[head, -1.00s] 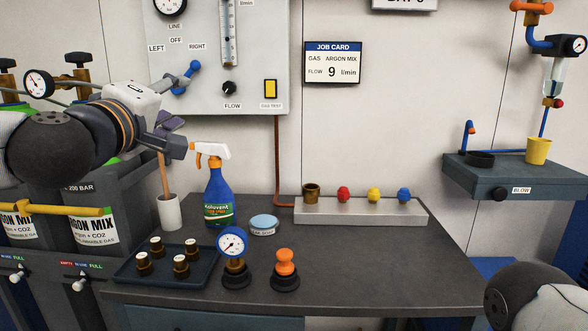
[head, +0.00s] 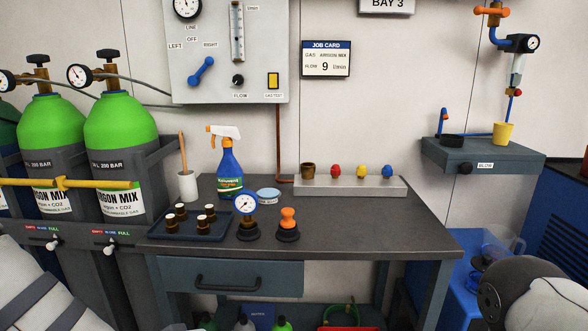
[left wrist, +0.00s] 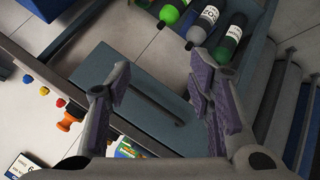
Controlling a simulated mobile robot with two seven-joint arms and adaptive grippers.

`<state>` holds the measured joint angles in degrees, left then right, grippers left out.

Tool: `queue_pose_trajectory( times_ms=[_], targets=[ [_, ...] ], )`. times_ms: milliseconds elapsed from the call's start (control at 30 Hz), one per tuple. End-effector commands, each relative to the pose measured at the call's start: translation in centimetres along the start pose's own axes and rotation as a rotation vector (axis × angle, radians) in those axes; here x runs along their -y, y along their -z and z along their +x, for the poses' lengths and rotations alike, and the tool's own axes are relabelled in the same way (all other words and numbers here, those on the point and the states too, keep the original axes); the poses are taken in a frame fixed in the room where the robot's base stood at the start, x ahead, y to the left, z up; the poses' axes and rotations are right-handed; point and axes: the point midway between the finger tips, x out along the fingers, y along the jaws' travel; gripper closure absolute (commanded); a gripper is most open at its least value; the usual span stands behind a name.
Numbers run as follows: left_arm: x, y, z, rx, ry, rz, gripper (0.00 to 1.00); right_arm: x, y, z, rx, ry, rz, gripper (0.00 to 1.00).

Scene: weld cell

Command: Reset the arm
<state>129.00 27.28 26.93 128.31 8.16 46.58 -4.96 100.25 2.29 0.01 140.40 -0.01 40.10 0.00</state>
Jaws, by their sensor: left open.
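My left arm (head: 38,290) shows at the lower left of the head view, away from the wall panel; its gripper is not clearly seen there. In the left wrist view my left gripper (left wrist: 160,82) is open, its two purple-padded fingers wide apart with nothing held between them. Behind the fingers is the bench's drawer front (left wrist: 130,75). My right arm (head: 520,295) shows at the lower right of the head view; its gripper is out of view. The blue selector lever (head: 201,70) on the panel slants up toward RIGHT, with no gripper near it.
The bench (head: 340,225) carries a spray bottle (head: 230,172), a tray of brass fittings (head: 160,229), a gauge (head: 246,205) and an orange-topped knob (head: 288,220). Green gas cylinders (head: 122,145) stand at left. A shelf (head: 470,155) juts from the wall at right. Bottles (left wrist: 203,25) stand below.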

Motion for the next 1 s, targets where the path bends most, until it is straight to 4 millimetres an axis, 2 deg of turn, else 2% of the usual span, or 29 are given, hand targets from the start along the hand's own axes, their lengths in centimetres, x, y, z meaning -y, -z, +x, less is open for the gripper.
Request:
queue_pose_trajectory(
  times_ms=[33,133,200,300,400,500,600,1000],
  targets=[
    [2.8,-4.2,0.2,0.092,0.057,0.040,0.52,0.0,0.0,0.0,0.000,0.000,0.000,1.00],
    [8.8,-12.1,-1.0,0.281,0.173,0.119,0.52,0.0,0.1,0.0,-0.001,0.000,0.000,1.00],
    [13.1,-17.2,-3.1,0.418,0.256,0.173,0.52,0.0,0.1,0.0,-0.001,0.000,0.000,1.00],
    [18.4,-23.0,-7.4,0.602,0.362,0.248,0.52,0.0,0.1,0.0,-0.001,0.000,0.000,1.00],
    [22.3,-26.7,-11.6,0.749,0.443,0.307,0.52,0.0,0.0,0.0,-0.001,0.000,0.000,1.00],
    [24.4,-28.4,-14.5,0.835,0.491,0.343,0.52,0.0,0.1,0.0,-0.001,0.000,0.000,1.00],
    [25.2,-29.0,-15.6,0.868,0.510,0.356,0.52,0.0,0.1,0.0,-0.001,0.000,0.000,1.00],
    [25.2,-28.9,-15.6,0.867,0.510,0.355,0.52,0.0,0.0,0.0,-0.001,0.000,0.000,1.00]
  ],
)
